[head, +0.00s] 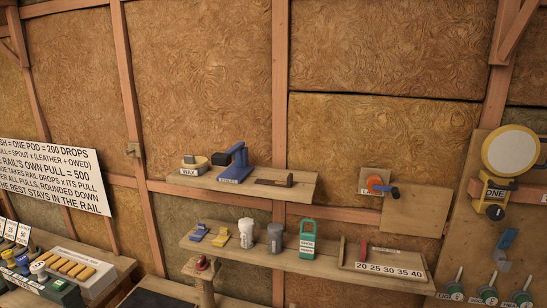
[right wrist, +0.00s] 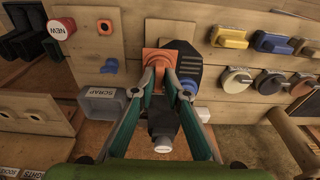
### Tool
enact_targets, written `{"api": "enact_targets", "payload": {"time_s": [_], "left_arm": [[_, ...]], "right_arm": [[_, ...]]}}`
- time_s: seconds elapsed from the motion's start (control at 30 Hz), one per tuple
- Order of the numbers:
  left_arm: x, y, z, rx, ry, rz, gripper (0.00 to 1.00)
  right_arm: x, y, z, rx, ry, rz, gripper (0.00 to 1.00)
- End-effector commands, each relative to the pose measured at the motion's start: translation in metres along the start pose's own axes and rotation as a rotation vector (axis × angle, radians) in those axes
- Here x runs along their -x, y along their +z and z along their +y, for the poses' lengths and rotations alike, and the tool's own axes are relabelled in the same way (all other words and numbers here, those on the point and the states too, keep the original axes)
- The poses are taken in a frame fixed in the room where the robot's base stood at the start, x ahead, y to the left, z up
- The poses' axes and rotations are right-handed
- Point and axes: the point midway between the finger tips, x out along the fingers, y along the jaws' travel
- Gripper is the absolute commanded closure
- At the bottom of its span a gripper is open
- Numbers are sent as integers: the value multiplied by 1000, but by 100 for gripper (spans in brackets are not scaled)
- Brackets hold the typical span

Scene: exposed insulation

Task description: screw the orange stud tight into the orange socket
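In the right wrist view an orange square piece (right wrist: 160,55), which looks like the orange socket, sits on the wooden board beside a dark grey block. My right gripper (right wrist: 161,74) reaches up to it, its two fingers leaning together. A small orange part, apparently the orange stud, shows between the fingertips at the face of the square piece. The fingertips hide most of it, and I cannot tell how deep it sits. My left gripper is in neither view.
The right wrist view has a grey SCRAP bin (right wrist: 101,102), a red NEW button (right wrist: 62,28) and several coloured pieces at right.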

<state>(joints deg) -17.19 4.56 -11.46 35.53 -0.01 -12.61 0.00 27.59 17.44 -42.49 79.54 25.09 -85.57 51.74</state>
Motion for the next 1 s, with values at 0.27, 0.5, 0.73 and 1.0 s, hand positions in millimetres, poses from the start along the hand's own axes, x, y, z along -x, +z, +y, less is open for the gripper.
{"api": "enact_targets", "payload": {"time_s": [0.27,0.5,0.73,1.0], "left_arm": [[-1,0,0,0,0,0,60],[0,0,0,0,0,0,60],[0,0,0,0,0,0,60],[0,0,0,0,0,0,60]], "right_arm": [[-7,9,2,4,7,-18,73],[-5,6,1,3,4,-13,73],[-2,4,1,3,3,-9,73],[20,1,2,1,3,-7,73]]}}
